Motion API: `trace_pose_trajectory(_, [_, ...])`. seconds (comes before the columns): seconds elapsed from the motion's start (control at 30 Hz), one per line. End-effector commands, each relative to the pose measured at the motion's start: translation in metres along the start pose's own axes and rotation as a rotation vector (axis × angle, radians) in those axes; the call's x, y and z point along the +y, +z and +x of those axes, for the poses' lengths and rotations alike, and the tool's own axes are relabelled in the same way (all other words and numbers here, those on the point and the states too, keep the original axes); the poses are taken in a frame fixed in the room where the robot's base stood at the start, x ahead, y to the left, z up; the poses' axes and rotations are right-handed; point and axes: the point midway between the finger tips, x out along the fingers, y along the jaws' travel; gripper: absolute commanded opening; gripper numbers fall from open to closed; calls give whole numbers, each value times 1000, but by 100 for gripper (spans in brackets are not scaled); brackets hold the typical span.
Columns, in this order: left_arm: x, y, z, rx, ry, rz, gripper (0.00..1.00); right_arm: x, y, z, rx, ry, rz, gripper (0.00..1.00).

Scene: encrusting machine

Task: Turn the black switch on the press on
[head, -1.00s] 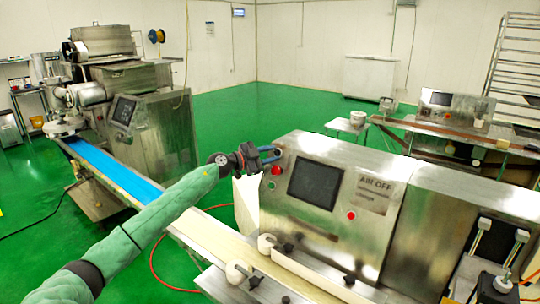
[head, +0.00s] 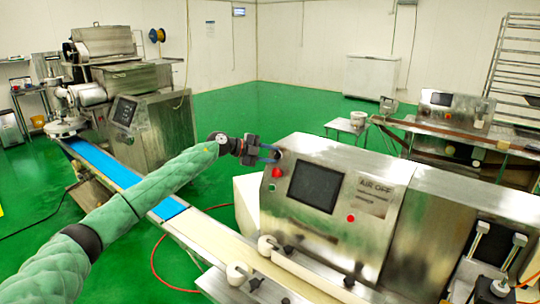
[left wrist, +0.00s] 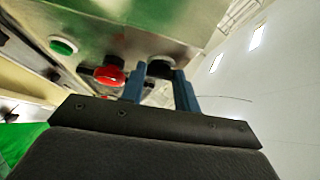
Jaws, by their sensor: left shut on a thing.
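The press (head: 352,196) is a steel box with a dark screen (head: 315,186) on its sloped front. My left gripper (head: 274,154) is at the upper left corner of that front. In the left wrist view its two blue fingers (left wrist: 160,88) are shut on the black switch (left wrist: 160,68), a round dark knob partly hidden by the fingers. A red button (left wrist: 109,76) sits just left of the fingers, and a green button (left wrist: 63,45) is further left. The red button also shows in the head view (head: 277,172), just below the gripper. My right gripper is not in view.
A conveyor with a cream belt (head: 215,237) and a blue belt (head: 112,176) runs along the press front, below my left arm. Another steel machine (head: 150,115) stands at the back left. A red button (head: 351,218) is right of the screen.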

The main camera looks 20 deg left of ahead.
Motion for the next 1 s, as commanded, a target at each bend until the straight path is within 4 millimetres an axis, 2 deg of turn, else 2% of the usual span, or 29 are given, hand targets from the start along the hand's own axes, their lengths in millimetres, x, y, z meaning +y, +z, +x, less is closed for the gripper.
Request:
trace_pose_trajectory(0.17, [-3, 0, 0, 0, 98, 139, 8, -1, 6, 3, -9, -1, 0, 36])
trace_pose_trajectory(0.37, [-5, -1, 1, 0, 208, 294, 8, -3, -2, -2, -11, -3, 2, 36])
trace_pose_trajectory(0.7, [-6, -2, 4, 1, 381, 537, 8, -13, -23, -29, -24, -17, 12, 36])
trace_pose_trajectory(1.0, [-8, -4, 5, 2, 481, 677, 8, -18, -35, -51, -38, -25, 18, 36])
